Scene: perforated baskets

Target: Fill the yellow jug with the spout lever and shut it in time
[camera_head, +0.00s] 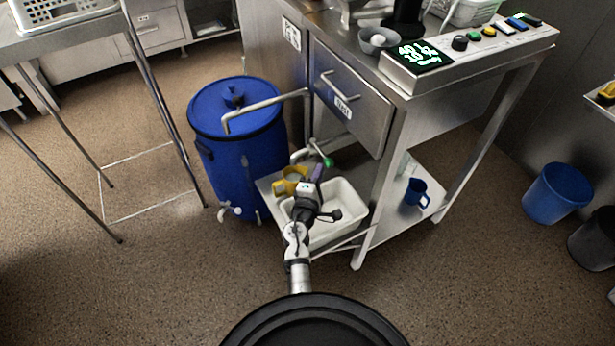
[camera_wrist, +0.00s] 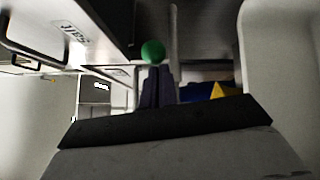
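The yellow jug (camera_head: 291,182) stands at the left end of the white basin (camera_head: 347,222), under the pipe spout beside the blue drum. Part of it shows as a yellow patch in the wrist view (camera_wrist: 218,91). The spout lever ends in a green knob (camera_head: 328,163), also in the wrist view (camera_wrist: 153,51). My gripper (camera_head: 318,172) is over the basin, just right of the jug. Its dark fingers (camera_wrist: 156,86) look shut side by side, with the knob just beyond their tips. I cannot tell whether they touch it. The jug's inside and any water level are not visible.
The blue drum (camera_head: 237,150) with a pipe stands left of the basin. A steel bench with a drawer (camera_head: 348,98) overhangs behind. A blue mug (camera_head: 416,192) is on the lower shelf. A blue bucket (camera_head: 556,192) stands at right. Floor in front is clear.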

